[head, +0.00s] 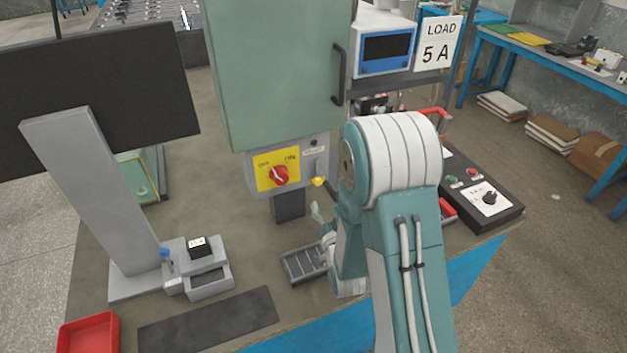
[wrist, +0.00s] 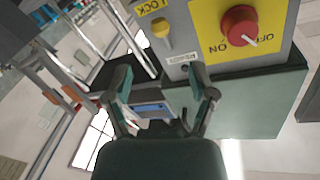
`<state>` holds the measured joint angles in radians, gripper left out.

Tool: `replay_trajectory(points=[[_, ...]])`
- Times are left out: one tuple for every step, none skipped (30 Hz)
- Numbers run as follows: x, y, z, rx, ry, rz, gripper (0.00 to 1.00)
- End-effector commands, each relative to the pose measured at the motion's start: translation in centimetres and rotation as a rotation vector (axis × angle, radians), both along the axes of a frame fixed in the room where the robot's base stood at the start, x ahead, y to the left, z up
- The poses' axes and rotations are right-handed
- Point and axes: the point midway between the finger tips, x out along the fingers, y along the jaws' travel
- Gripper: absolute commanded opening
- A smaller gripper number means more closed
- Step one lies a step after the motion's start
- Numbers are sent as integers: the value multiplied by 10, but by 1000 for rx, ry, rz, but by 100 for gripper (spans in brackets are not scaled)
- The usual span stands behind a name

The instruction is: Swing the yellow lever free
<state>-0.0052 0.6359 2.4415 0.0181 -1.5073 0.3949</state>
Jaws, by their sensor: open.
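The yellow lever (head: 318,181) sticks out at the lower right of the grey switch box under the green cabinet. In the wrist view the yellow lever (wrist: 161,33) stands beside a yellow label reading LOCK, near the top edge. My gripper (wrist: 162,82) is open and empty in the wrist view, its two fingers spread. The lever lies beyond the fingertips and apart from them. A red rotary knob (wrist: 240,26) sits on a yellow plate to the right of the lever. The red knob (head: 279,176) also shows in the head view. My arm hides much of the gripper there.
The green cabinet (head: 270,70) with a dark handle stands above the switch box. A black control box (head: 487,197) sits right of my arm. A monitor (head: 95,90), a grey tray (head: 303,264) and a red bin (head: 88,333) stand on the bench.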

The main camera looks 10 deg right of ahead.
Motion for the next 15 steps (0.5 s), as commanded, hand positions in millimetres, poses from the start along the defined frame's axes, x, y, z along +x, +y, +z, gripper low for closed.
replay_trajectory(points=[[4, 0, 0, 0, -2, 0, 73], [7, 0, 1, 0, -3, 0, 73], [13, 0, 1, 0, -3, 0, 73], [17, 0, 1, -1, -3, 0, 73], [23, 1, 1, -1, -3, 0, 73], [30, 1, 1, -1, -4, 1, 73], [36, 1, 0, -2, -2, 0, 73], [42, 1, 1, -2, -4, 1, 73], [49, 1, 1, -2, -2, 0, 73], [55, 1, 1, -2, -4, 1, 73], [60, 1, 1, -2, -2, 0, 73], [67, 1, 0, -2, -2, 0, 73], [73, 1, 0, -2, -2, 0, 73], [78, 0, 0, -2, -1, 1, 73], [84, 0, 1, -2, -2, 0, 73]])
